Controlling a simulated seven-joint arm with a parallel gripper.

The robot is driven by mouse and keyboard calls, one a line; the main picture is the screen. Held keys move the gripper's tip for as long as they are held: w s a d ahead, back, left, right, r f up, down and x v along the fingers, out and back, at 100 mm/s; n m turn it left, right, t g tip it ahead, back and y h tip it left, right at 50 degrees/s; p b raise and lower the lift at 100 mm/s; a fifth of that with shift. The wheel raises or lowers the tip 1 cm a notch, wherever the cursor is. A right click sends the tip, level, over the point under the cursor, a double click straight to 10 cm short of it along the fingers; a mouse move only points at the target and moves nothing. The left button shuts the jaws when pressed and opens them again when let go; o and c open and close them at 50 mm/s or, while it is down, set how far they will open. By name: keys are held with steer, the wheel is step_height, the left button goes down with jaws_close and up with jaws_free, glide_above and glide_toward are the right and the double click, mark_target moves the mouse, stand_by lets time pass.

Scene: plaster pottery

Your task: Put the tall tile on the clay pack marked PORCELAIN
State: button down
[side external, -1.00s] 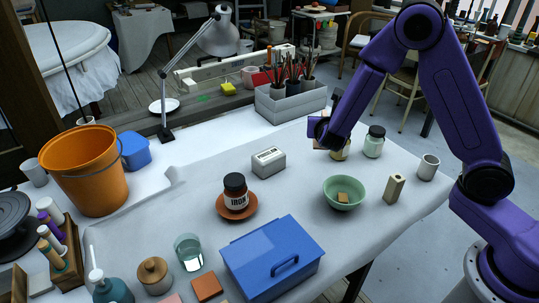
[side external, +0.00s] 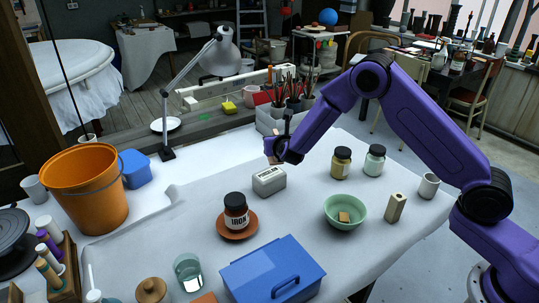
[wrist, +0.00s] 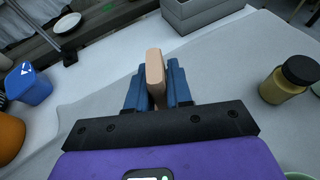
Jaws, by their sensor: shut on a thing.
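My gripper (side external: 277,149) is shut on the tall tile, a flat pinkish-tan piece (wrist: 154,68) that stands between the blue fingers in the wrist view. In the side view only a sliver of the tile (side external: 268,146) shows beside the fingers. The clay pack (side external: 268,181) is a pale grey block with a label on its front, too small to read surely. My gripper and the tile are just above and behind its top in the side view; I cannot tell whether they touch. The pack is hidden in the wrist view.
A jar marked IRON on a terracotta saucer (side external: 237,231) stands front-left of the pack. Two lidded jars (side external: 341,163) (side external: 374,160), a green bowl (side external: 345,223) and a beige upright block (side external: 395,207) stand to the right. A grey brush box (side external: 268,122) is behind; a blue case (side external: 272,272) is in front.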

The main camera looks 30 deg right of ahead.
steer(key=shift+w+a+f, duration=0.1)
steer(key=shift+w+f, duration=0.4)
steer(key=shift+f, duration=0.6)
steer(key=shift+w+a+f, duration=0.1)
steer(key=shift+w+f, duration=0.45)
steer(key=shift+f, duration=0.55)
steer(key=shift+w+f, duration=0.5)
steer(key=shift+f, duration=0.6)
steer(key=shift+f, duration=0.15)
steer(key=c, duration=1)
jaws_free()
steer(key=shift+s+r, duration=0.1)
steer(key=shift+r, duration=0.15)
steer(key=v, duration=1.1)
steer(key=shift+s+a, duration=0.2)
steer(key=shift+s, duration=0.15)
steer(key=shift+r, duration=0.1)
